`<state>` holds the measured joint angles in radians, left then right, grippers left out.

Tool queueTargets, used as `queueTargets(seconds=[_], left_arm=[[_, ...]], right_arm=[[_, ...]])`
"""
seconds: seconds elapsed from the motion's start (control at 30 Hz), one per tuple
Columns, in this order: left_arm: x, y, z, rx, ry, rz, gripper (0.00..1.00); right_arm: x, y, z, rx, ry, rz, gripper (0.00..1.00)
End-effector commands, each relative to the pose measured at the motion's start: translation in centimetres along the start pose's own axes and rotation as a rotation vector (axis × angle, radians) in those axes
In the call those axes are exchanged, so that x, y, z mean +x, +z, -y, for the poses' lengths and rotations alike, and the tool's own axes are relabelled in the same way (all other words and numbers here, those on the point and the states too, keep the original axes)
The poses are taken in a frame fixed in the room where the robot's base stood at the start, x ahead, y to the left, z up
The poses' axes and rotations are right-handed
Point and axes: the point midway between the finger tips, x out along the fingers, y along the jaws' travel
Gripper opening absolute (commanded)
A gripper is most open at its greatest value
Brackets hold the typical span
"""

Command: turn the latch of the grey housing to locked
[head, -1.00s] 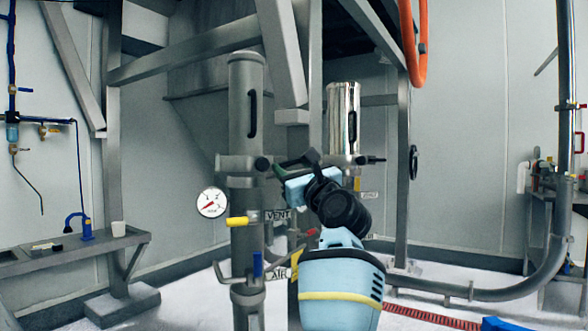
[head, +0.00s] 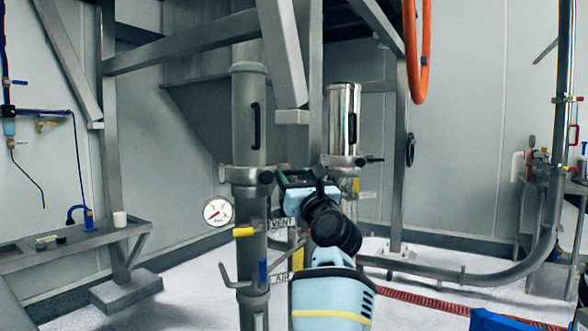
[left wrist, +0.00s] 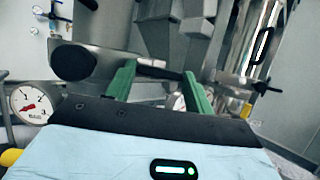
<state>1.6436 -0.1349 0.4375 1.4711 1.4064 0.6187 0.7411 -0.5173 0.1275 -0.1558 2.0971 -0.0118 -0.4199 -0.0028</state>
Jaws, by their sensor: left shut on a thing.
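The grey housing (head: 248,118) is a tall upright cylinder with a black handle, left of centre in the head view. A collar with a dark round latch knob (head: 266,177) is at its lower end. My left gripper (head: 282,180) is just right of that knob. In the left wrist view its green fingers (left wrist: 160,84) stand apart on a dark bar with a silvery part, which looks like the latch. The large black knob (left wrist: 73,62) is to their left. The latch's exact turn is hard to tell. My right gripper is out of view.
A polished steel cylinder (head: 343,112) stands right of the housing, with its own dark knob (head: 375,159). A gauge (head: 216,212) and a yellow valve handle (head: 244,232) are below left. A slanted grey beam (head: 281,50) hangs above my gripper.

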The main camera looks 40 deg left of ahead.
Motion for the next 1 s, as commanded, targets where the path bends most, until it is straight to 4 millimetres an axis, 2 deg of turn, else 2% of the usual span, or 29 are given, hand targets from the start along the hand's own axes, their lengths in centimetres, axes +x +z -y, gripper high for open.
queueTargets(seconds=[0.3, 0.33, 0.4, 0.73, 1.0], left_arm=[[-0.1, -0.1, 0.0, 0.008, -0.002, 0.001, 0.30], [-0.1, -0.1, 0.0, 0.008, -0.002, 0.001, 0.55], [-0.1, -0.1, 0.0, 0.007, -0.002, 0.001, 0.62], [-0.5, -0.1, 0.1, 0.006, -0.003, 0.001, 0.62], [-4.3, -0.2, 0.1, 0.006, -0.004, 0.000, 0.62]], right_arm=[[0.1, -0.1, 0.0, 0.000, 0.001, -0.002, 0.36], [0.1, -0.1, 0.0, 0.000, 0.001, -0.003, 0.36], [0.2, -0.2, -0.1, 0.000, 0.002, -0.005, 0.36], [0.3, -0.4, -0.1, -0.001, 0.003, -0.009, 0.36], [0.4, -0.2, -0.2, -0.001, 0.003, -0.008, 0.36]])
